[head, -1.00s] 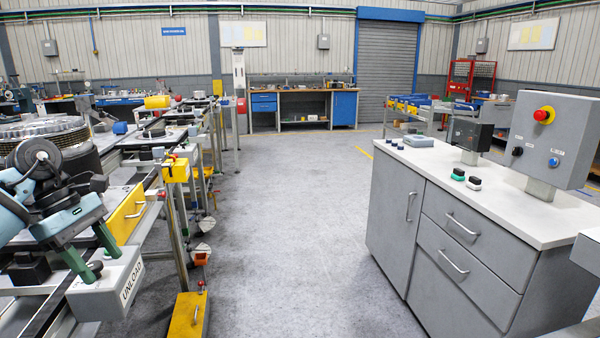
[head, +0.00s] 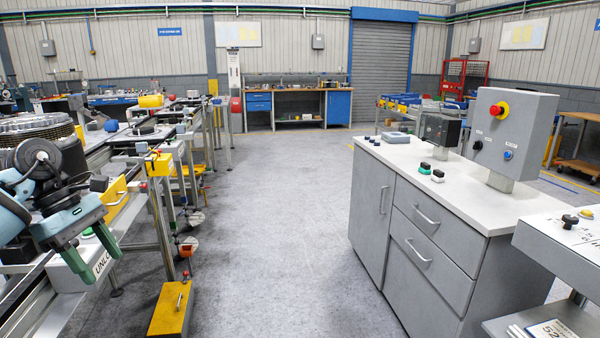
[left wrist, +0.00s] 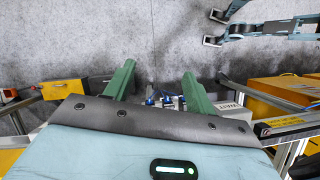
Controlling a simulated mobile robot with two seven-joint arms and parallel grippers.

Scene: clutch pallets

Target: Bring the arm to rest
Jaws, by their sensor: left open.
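My left gripper (head: 88,250) is at the left edge of the head view, with its two green fingers pointing down and spread apart. Nothing is between them. The fingers overlap the white box marked UNLOAD (head: 104,266) in the picture; I cannot tell whether they touch it. In the left wrist view the same open fingers (left wrist: 157,82) show over the floor and some small blue-topped items. My right gripper is not seen in either view.
A conveyor line with a yellow box (head: 158,164) runs along the left. A yellow floor block (head: 171,308) stands near it. A grey cabinet (head: 405,215) with a control box (head: 515,132) stands right, and a grey stand (head: 560,250) nearer. The floor between (head: 270,220) is clear.

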